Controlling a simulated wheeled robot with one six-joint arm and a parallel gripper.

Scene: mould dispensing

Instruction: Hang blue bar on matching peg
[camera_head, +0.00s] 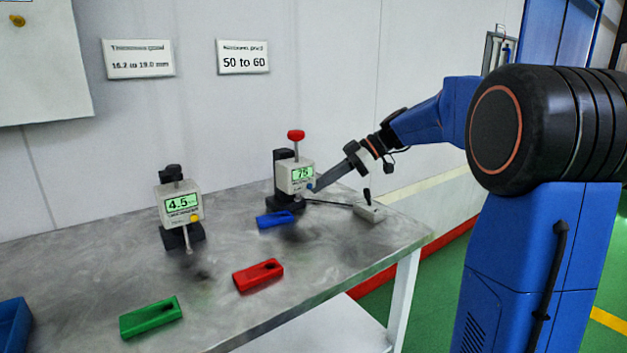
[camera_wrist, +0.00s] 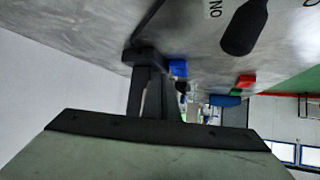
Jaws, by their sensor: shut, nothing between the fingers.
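The blue bar (camera_head: 275,219) lies flat on the grey table, in front of the hardness gauge; a blue block, likely this bar, shows in the wrist view (camera_wrist: 179,68). My gripper (camera_head: 318,185) is shut and empty. Its tip is at the blue button (camera_head: 310,187) on the right side of the gauge (camera_head: 297,176), which reads 75; whether it touches cannot be told. The dark fingers also show in the wrist view (camera_wrist: 152,88). The bar is apart from my gripper, to its lower left.
A red bar (camera_head: 259,275) and a green bar (camera_head: 151,317) lie on the table (camera_head: 217,285). A second gauge (camera_head: 179,206) reads 4.5. A blue tray (camera_head: 12,322) is at the left edge. A small box (camera_head: 369,212) with a cable stands right. Wall signs include "50 to 60" (camera_head: 243,57).

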